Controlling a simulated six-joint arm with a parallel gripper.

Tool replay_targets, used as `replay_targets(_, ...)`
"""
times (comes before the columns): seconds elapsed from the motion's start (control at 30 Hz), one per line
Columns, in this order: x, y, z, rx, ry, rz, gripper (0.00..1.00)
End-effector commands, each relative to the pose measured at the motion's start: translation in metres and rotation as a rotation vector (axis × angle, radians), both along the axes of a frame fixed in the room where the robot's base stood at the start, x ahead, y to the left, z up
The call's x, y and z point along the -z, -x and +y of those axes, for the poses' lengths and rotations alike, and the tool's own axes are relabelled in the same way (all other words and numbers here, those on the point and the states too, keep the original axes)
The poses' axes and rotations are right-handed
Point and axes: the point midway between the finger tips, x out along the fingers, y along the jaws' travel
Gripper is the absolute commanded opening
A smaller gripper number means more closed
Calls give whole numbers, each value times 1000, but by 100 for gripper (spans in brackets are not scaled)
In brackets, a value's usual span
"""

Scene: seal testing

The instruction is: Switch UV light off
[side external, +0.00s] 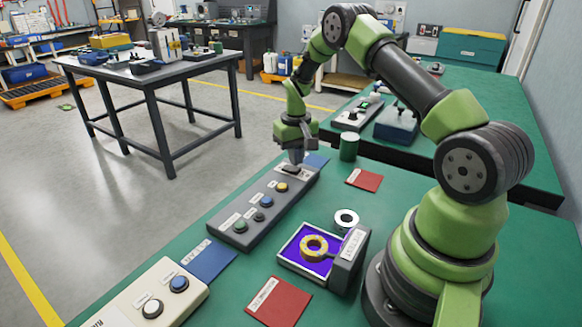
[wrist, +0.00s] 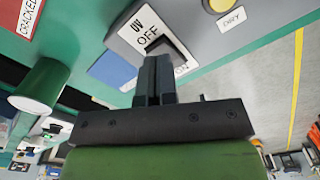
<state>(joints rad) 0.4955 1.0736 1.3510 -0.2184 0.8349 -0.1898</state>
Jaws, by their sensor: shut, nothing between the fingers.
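The UV switch is at the far end of the grey control panel (side external: 262,207). In the wrist view its white plate (wrist: 127,38) reads "UV" and "OFF", with "ON" partly showing beyond my fingers. A dark switch part (wrist: 158,44) shows at my fingertips; whether they touch it I cannot tell. My gripper (side external: 295,162) is shut and empty, pointing down over this end of the panel. It also shows in the wrist view (wrist: 157,60). The inspection tray (side external: 297,262) glows purple, with a yellow ring (side external: 314,247) on it.
A green cylinder (side external: 349,147) and a red card (side external: 364,180) are right of my gripper. A white ring (side external: 346,218) lies behind the tray. A blue card (side external: 208,260) and a white button box (side external: 152,297) are in front.

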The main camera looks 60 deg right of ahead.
Motion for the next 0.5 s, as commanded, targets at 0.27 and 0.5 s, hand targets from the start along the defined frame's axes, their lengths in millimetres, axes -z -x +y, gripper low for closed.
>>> replay_targets(0.27, 4, 0, 0, 0, 0, 0, 0)
replay_targets(0.5, 8, 0, 0, 0, 0, 0, 0)
